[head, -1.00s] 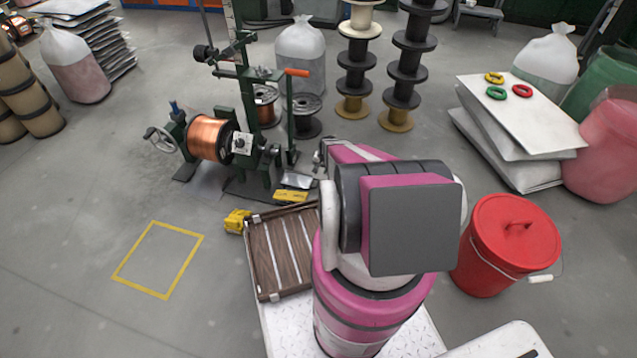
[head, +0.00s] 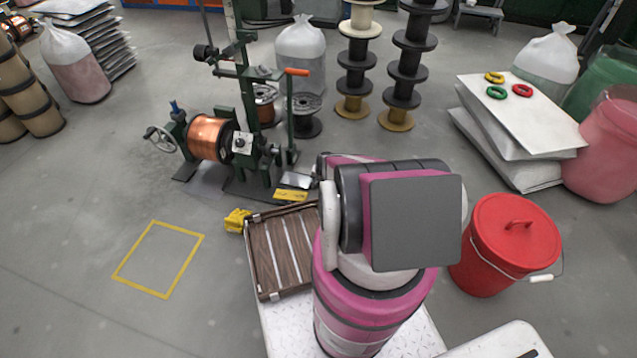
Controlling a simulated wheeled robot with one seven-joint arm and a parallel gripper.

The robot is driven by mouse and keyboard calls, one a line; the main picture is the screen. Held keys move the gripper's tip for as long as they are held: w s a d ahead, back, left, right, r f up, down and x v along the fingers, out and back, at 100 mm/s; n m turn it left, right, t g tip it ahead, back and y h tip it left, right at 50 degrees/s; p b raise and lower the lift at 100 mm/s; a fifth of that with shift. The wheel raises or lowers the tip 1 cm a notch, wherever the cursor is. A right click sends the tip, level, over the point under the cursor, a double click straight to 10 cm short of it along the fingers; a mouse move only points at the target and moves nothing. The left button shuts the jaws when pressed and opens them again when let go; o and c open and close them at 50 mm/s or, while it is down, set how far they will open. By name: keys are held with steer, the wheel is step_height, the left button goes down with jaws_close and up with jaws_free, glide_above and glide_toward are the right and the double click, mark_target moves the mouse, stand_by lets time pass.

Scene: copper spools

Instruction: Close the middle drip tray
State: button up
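No drip tray can be clearly made out in the head view. A green winding machine (head: 247,120) with a copper spool (head: 208,138) stands at the upper middle. At its foot are a small shiny metal plate (head: 296,180) and a yellow-labelled part (head: 290,195), both low and near my arm; I cannot tell whether either belongs to a drip tray. My pink and grey arm fills the middle and hides the floor behind it. My gripper is hidden behind the arm, so its fingers do not show.
A brown slatted tray (head: 262,262) lies left of my arm, with a yellow block (head: 237,220) by its corner. A red lidded bucket (head: 508,250) stands at right. Stacked spools (head: 405,70) stand behind. Floor around the yellow taped square (head: 158,260) is clear.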

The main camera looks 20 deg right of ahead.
mark_target(287, 178)
jaws_close()
steer(key=shift+w+a, duration=0.1)
steer(key=shift+a, duration=0.05)
steer(key=w+a, duration=0.3)
steer(key=a, duration=0.1)
steer(key=w+a, duration=0.3)
steer(key=a, duration=0.2)
steer(key=w+a, duration=0.3)
steer(key=a, duration=0.2)
steer(key=shift+w+a, duration=0.1)
steer(key=shift+w, duration=0.2)
jaws_free()
steer(key=shift+a, duration=0.1)
steer(key=shift+r, duration=0.1)
step_height(287, 178, up, 10)
steer(key=s+d, duration=0.1)
steer(key=shift+d+r, duration=0.25)
steer(key=shift+d, duration=0.05)
